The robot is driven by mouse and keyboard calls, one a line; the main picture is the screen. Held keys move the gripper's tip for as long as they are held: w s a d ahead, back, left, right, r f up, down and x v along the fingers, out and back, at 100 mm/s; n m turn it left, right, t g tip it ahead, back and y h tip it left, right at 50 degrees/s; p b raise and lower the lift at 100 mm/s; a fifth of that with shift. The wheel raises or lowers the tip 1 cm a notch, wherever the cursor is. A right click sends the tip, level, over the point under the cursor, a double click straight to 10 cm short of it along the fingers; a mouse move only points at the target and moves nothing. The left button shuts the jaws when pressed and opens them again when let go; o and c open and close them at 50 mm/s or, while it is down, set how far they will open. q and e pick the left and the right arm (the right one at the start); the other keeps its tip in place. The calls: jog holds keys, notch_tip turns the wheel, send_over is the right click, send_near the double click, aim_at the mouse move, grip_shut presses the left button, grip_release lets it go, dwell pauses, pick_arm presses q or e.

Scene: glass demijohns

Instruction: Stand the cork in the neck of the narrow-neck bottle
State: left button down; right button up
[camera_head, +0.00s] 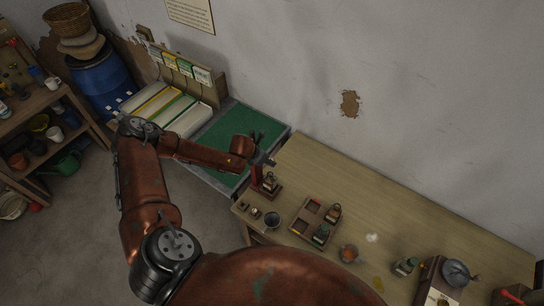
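My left gripper (265,159) is over the table's left end, beside the green mat. Its fingers are too small and dark to tell open from shut, or whether they hold anything. Two small pieces (249,208) lie at the table's near left corner; either could be a cork, but I cannot tell. Other small bottles stand at the tray (333,213) and farther right (405,266). I cannot tell which bottle is the narrow-neck one. My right gripper is not in view.
An orange-brown jar (348,254) and a wooden box (428,283) with a grey vessel (456,272) are to the right. The wooden table (365,190) is clear along the wall.

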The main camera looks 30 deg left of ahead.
pick_arm(q)
jog(key=shift+s+d+f, duration=0.1)
jog(key=shift+s+f, duration=0.1)
jog(key=shift+f, duration=0.3)
jog(key=shift+s+d+f, duration=0.1)
jog(key=shift+s+f, duration=0.05)
jog(key=shift+f, duration=0.3)
jog(key=shift+x, duration=1.05)
jog(key=shift+s+a+f, duration=0.3)
jog(key=shift+s, duration=0.25)
jog(key=c, duration=2.4)
grip_release()
jog(key=shift+w+f, duration=0.35)
jog(key=shift+f, duration=0.1)
jog(key=shift+c, duration=0.8)
jog(key=shift+s+r, duration=0.2)
jog(key=shift+s, duration=0.05)
grip_shut()
jog(key=shift+w+f, duration=0.1)
jog(key=shift+w, duration=0.05)
jog(key=shift+s+f, duration=0.15)
jog(key=shift+s, duration=0.05)
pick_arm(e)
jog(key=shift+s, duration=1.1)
pick_arm(q)
jog(key=shift+s+f, duration=0.1)
